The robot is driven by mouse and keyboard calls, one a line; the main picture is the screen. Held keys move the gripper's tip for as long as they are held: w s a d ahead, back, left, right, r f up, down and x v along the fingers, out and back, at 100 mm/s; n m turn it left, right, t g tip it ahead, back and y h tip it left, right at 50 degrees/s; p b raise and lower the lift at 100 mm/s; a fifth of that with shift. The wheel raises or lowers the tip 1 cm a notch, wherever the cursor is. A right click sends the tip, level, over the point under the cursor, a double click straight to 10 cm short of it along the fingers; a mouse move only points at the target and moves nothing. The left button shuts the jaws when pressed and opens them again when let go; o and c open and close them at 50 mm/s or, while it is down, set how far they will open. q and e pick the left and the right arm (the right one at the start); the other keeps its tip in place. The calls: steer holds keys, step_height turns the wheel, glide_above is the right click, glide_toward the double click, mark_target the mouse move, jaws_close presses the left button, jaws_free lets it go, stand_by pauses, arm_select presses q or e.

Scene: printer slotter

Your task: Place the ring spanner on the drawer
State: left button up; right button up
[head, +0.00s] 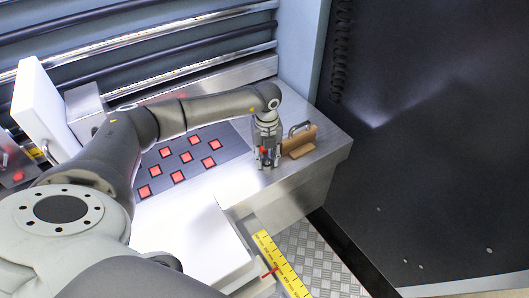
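My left gripper (268,163) points down over the front right part of the metal bench, just left of a brown block with a metal handle. Small dark and red parts show at its fingers, too small to tell whether they belong to the gripper or to a held thing. I cannot make out a ring spanner. A white drawer-like unit (190,238) stands at the front, below and left of the gripper. My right gripper is out of view.
The brown block (299,142) stands close to the gripper's right side. A dark panel with several red squares (186,157) lies on the bench (318,167). A yellow scale strip (280,263) runs beside the white unit. A large dark panel (430,130) closes the right side.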

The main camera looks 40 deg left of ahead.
arm_select(q)
steer(key=shift+c, duration=1.3)
steer(key=shift+r, duration=0.1)
steer(key=shift+r, duration=0.45)
steer(key=s+d+r+b, duration=0.5)
steer(key=s+d+r, duration=0.2)
steer(key=s+r, duration=0.5)
steer(key=shift+d, duration=0.15)
